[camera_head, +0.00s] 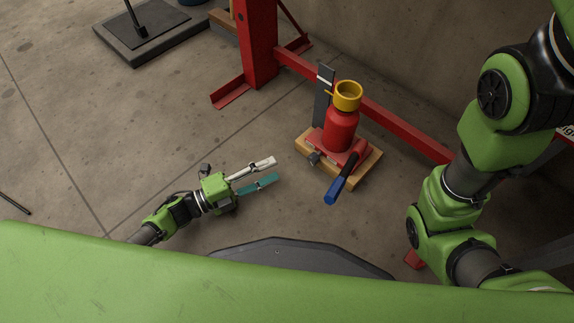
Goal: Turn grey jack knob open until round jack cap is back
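A red bottle jack (341,130) stands upright on a wooden board (369,167) right of the centre. A yellow round cap (348,95) sits on its top. A small grey knob (314,158) sticks out at the lower left of the jack's base. A handle with a blue end (334,191) points toward me. My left gripper (265,172) is open and empty, left of the jack and apart from the knob. Its fingers, one white and one teal, point right toward the jack. My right arm shows at the right, but its gripper is out of view.
A red steel frame (262,45) stands behind the jack, with a low beam (405,131) running to the right. A dark upright plate (323,98) is beside the jack. A black base plate (150,38) lies at the upper left.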

